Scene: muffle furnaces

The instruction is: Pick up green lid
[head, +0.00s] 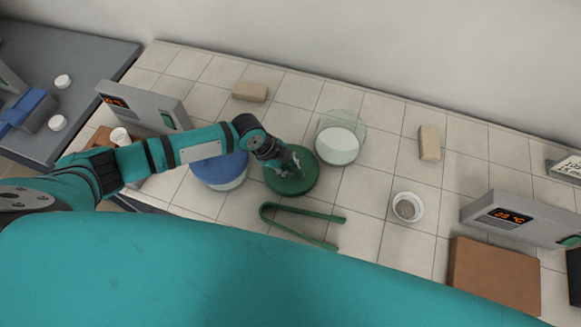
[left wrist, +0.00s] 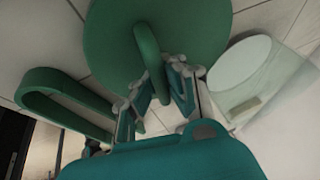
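The round green lid (head: 305,184) is on the tiled bench near its middle. In the left wrist view the lid (left wrist: 105,40) fills the upper left, and its arched handle (left wrist: 146,48) stands up from it. My left gripper (head: 289,170) is over the lid, with its fingers (left wrist: 160,85) on either side of the handle. The fingers are close to the handle, but I cannot tell whether they press on it. The gripper hides part of the lid in the head view. My right gripper is not in view.
Left of the lid is a blue-lidded container (head: 222,178); to its right is a clear dish with pale contents (head: 338,146). Green tongs (head: 300,233) lie in front. A small bowl (head: 408,207), bricks (head: 429,143) and a furnace (head: 510,219) are farther right.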

